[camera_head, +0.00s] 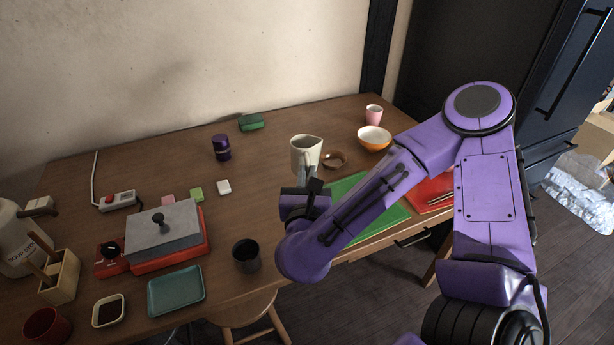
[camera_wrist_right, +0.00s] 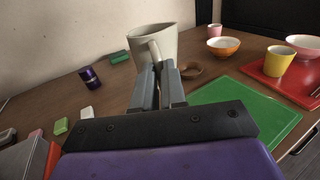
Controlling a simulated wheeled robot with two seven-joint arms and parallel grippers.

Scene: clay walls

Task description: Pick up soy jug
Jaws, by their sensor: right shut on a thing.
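The soy jug is a cream-coloured jug (camera_head: 306,149) with a spout, upright near the middle of the table in the head view. It also shows in the right wrist view (camera_wrist_right: 152,42), straight ahead of the fingers. My right gripper (camera_head: 308,178) reaches it from the front. In the right wrist view its fingers (camera_wrist_right: 158,84) are shut on the jug's handle. The fingers hide part of the handle and the jug's lower part. I cannot tell whether the jug's base touches the table. My left gripper is not in view.
A small brown bowl (camera_head: 335,159) stands close right of the jug. A green board (camera_head: 372,222) lies under my right arm. An orange bowl (camera_head: 374,138) and pink cup (camera_head: 374,114) stand behind right. A purple jar (camera_head: 222,148) stands left. A dark cup (camera_head: 246,256) is near the front edge.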

